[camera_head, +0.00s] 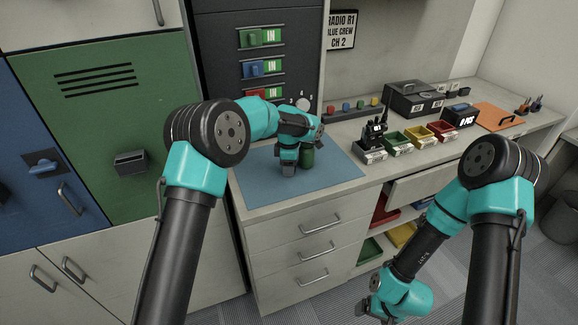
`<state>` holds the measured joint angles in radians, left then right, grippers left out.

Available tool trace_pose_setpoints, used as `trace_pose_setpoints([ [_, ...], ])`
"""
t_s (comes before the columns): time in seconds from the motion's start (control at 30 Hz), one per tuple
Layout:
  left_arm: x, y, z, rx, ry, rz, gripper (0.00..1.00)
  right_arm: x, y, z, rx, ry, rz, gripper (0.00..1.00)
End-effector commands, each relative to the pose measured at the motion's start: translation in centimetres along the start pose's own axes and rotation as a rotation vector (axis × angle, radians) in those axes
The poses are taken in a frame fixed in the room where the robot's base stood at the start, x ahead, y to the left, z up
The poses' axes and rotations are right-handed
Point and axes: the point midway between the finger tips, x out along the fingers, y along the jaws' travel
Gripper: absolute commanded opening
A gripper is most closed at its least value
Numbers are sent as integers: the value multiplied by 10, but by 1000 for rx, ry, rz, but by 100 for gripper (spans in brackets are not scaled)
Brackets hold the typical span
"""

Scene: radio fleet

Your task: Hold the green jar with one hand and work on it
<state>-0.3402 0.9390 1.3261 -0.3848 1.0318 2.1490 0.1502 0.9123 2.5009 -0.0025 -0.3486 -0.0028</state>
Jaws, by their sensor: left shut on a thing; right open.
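The green jar (307,157) stands on the blue mat (338,177) on the counter. It is small and dark green, and part of it is hidden by my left gripper. My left gripper (290,168) is over the mat, shut on the green jar from its left side. My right gripper (376,309) hangs low in front of the drawers, far from the jar, with its fingers small and partly cut off at the bottom edge; it is open and empty.
Behind the mat is a dark panel (227,74) with switches and a dial. An open drawer (430,184) juts out below. The mat's right part is clear.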

Motion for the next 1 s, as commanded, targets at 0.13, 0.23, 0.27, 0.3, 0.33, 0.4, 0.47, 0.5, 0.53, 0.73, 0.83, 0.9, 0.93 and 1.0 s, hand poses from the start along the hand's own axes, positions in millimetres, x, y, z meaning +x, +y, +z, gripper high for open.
trace_pose_setpoints([
  [0.13, 0, 0, 0, 0, 0, 1, 20, 0, 0, 0, 0, 0, 0, 87],
  [0.23, 0, 0, 0, 0, 0, 0, 20, 0, 0, 0, 0, 0, 0, 87],
  [0.27, 1, 0, 0, 0, 0, 0, 20, 0, 0, 0, 0, 0, 0, 87],
  [0.3, 2, 0, 0, 1, 0, 0, 20, 0, 0, 0, 0, 0, 0, 87],
  [0.33, 2, 0, 0, 1, 1, 0, 20, 0, 0, 0, 0, 0, 0, 87],
  [0.4, 3, 0, 0, 1, 0, 0, 52, 0, 0, 0, 0, 0, 0, 87],
  [0.47, 3, 0, 0, 1, 0, 0, 57, 0, 0, 0, 0, 0, 0, 87],
  [0.5, 3, 0, 0, 1, 0, 0, 61, 0, 0, 0, 0, 0, 0, 87],
  [0.53, 3, 0, 0, 1, 0, 0, 64, 0, 0, 0, 0, 0, 0, 87],
  [0.73, 2, 0, 0, 1, 0, 0, 73, 0, 0, 0, 0, 0, 0, 87],
  [0.83, 2, 0, 0, 1, 0, 0, 73, 0, 0, 0, 0, 0, 0, 87],
  [0.9, 2, 0, 0, 1, 0, 1, 73, 0, 0, 0, 0, 0, 0, 87],
  [0.93, 1, 0, 0, 1, 0, 1, 73, 0, 0, 0, 0, 0, 0, 87],
  [1.0, -3, 0, 0, 1, 0, 2, 73, 0, 0, 0, 0, 0, 0, 87],
])
